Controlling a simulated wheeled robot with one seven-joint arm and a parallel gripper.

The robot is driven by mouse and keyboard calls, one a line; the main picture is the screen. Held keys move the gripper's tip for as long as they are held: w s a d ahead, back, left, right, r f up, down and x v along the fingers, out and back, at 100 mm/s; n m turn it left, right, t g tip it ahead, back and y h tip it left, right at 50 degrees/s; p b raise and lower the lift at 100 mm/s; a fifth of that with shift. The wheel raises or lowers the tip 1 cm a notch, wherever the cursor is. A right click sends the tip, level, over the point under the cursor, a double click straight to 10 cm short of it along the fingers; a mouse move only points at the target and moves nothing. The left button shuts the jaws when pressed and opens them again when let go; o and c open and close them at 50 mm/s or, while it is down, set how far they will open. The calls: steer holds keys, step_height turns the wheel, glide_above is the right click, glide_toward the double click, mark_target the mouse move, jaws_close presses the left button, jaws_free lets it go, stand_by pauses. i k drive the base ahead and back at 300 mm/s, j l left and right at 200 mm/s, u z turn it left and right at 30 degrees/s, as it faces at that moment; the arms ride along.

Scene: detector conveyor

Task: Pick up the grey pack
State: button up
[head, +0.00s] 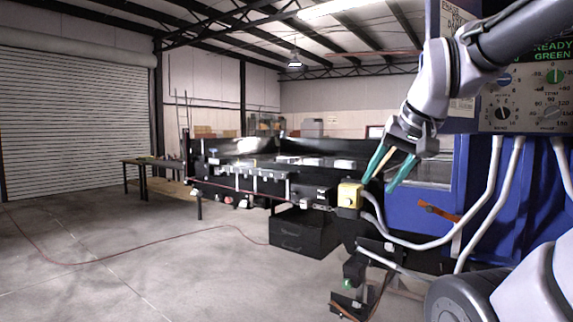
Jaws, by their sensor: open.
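My gripper (380,186) is at the right of the head view, with its two teal fingers pointing down and spread apart. Small pale items (345,163) lie on the conveyor top, left of the fingers. They are too small and distant to tell whether one is the grey pack. The conveyor's side rail hides part of its top.
A blue machine (400,212) with a control panel (527,95) reading "READY GREEN" stands at the right, with pale hoses in front. A yellow box (349,195) sits at the conveyor's near end. A black box (297,235) is below. The floor at left is mostly clear, crossed by a red cable.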

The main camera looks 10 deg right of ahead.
mark_target(285, 160)
steer(key=i+j, duration=0.2)
steer(key=i, duration=0.3)
steer(key=i+j, duration=0.2)
steer(key=i, duration=0.3)
steer(key=i+j+z, duration=0.1)
steer(key=i, duration=0.4)
steer(key=i+j, duration=0.3)
steer(key=i, duration=0.2)
steer(key=i+j+z, duration=0.1)
steer(key=i+j, duration=0.15)
steer(key=i, duration=0.25)
steer(key=i+j, duration=0.25)
steer(key=i, duration=0.25)
steer(key=i+j, duration=0.3)
steer(key=i, duration=0.15)
steer(key=l+z, duration=0.05)
